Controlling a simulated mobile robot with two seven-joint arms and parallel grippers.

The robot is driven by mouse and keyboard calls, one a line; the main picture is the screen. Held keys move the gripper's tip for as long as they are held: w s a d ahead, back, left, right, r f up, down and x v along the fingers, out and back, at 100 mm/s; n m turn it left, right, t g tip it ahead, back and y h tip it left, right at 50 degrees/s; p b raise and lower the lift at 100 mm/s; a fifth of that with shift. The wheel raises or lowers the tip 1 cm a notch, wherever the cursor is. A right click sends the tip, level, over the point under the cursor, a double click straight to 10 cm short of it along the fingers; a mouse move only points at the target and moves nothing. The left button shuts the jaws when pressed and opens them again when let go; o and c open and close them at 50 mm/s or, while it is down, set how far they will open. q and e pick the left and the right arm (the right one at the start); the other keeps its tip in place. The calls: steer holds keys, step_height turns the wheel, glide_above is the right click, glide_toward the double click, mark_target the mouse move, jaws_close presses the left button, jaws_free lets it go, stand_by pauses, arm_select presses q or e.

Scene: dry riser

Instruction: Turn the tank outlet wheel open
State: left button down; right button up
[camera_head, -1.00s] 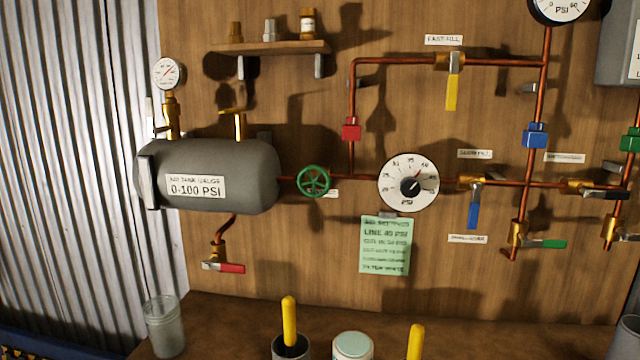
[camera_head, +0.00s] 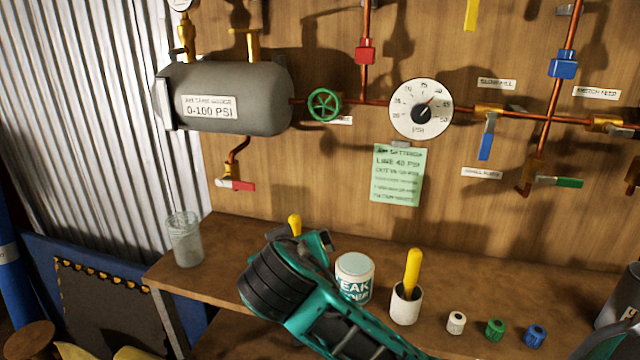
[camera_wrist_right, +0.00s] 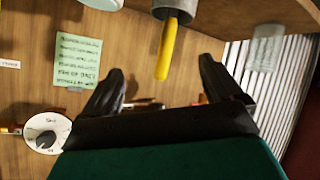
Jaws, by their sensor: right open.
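The tank outlet wheel is a green spoked handwheel (camera_head: 324,105) on the copper pipe just right of the grey tank (camera_head: 235,100) in the head view. My right arm reaches in from the bottom of the head view, below the wheel and well apart from it. In the right wrist view, which looks upside down, my right gripper (camera_wrist_right: 163,88) is open, its two dark fingers wide apart with nothing held. The wheel cannot be made out there; the gripper's body covers part of the wall. My left gripper is not in view.
A white dial gauge (camera_head: 421,108) and a green note (camera_head: 397,174) are right of the wheel. On the bench stand a glass jar (camera_head: 186,242), a white tub (camera_head: 355,278) and a cup (camera_head: 405,305) with a yellow handle. The wall below the wheel is clear.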

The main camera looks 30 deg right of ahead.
steer(key=w+d+r+m+t+h, duration=0.1)
steer(key=w+r+m+h, duration=0.2)
steer(key=r, duration=0.7)
steer(key=m+h, duration=0.3)
steer(key=h, duration=0.1)
glide_toward(323, 103)
steer(key=shift+t, duration=0.5)
steer(key=x, duration=0.2)
steer(key=p+x, duration=0.1)
steer(key=x, duration=0.2)
steer(key=p+x, duration=0.1)
steer(key=x, duration=0.2)
steer(key=shift+s+d+f, duration=0.15)
steer(key=shift+d+f, duration=0.05)
steer(key=shift+f, duration=0.05)
steer(key=c, duration=1)
